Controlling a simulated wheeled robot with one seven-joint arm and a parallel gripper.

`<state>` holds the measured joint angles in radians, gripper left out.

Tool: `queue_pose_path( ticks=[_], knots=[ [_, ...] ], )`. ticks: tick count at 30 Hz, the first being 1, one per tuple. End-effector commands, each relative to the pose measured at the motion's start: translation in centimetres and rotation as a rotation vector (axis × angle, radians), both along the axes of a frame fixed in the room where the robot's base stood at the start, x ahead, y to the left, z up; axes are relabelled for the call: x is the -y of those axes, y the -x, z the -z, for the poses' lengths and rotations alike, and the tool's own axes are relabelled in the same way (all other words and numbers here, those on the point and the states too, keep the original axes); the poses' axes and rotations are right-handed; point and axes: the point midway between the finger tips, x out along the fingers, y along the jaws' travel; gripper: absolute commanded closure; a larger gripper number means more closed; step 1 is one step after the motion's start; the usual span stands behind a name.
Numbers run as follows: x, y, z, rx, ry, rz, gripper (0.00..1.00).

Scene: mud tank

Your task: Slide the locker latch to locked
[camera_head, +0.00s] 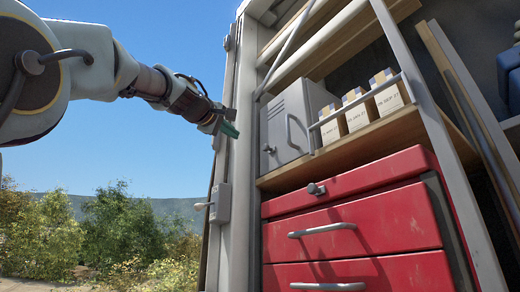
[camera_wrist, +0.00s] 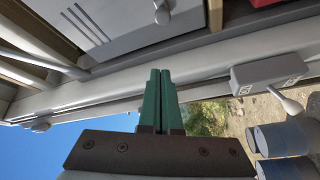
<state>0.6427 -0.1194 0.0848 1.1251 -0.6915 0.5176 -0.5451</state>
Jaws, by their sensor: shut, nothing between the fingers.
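The grey locker (camera_head: 285,122) stands on the wooden shelf, its door closed with a bar handle (camera_head: 293,132). A small metal knob (camera_head: 268,149), apparently the latch, sits low on the locker's left side. In the wrist view a round knob (camera_wrist: 162,14) shows at the top on the grey locker face (camera_wrist: 120,15); I cannot tell its lock position. My gripper (camera_head: 230,130) has green fingers, shut and empty, left of the locker by the pale upright post. In the wrist view my gripper (camera_wrist: 160,74) points toward the post and locker, apart from the knob.
A pale post (camera_head: 240,110) stands between my gripper and the locker. A switch box (camera_head: 220,203) with a lever (camera_head: 203,206) is on it. Cartons (camera_head: 357,108) stand behind a rail right of the locker. A red drawer cabinet (camera_head: 350,220) is below. Open air lies left.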

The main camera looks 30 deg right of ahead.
Motion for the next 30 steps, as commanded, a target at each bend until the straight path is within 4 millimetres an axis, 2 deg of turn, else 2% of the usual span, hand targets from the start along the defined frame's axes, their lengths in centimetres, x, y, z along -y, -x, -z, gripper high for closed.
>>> queue_pose_path(
  ticks=[10, 14, 27, 30],
  knots=[
    [0.1, 0.0, -0.2, 0.0, 0.002, 0.001, 1.0],
    [0.7, -0.5, -0.4, 0.0, 0.001, 0.001, 1.0],
    [6.9, -5.6, -1.8, -0.001, -0.001, 0.001, 1.0],
    [8.0, -6.1, -1.8, 0.001, 0.0, 0.003, 1.0]
  ],
)
